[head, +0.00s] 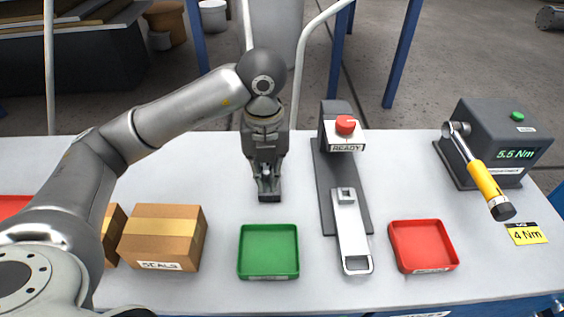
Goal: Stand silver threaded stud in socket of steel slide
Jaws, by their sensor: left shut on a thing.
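My left gripper (268,190) points down over the white table, left of the press-like device and behind the green tray. It is shut on a small silver piece, which looks like the threaded stud (267,171); the fingers hide most of it. The steel slide (351,230) lies on the dark base (325,190) of the device, to the right of my gripper. Its square socket (346,195) shows at the slide's far end, and a loop handle is at its near end. The gripper is apart from the slide. My right gripper is not in view.
A device with a red button and READY label (345,147) stands behind the slide. A green tray (268,277) and a red tray (424,269) flank the slide in front. A SEALS carton (162,237) is left. A torque tester (497,140) with a yellow-handled wrench (486,181) is right.

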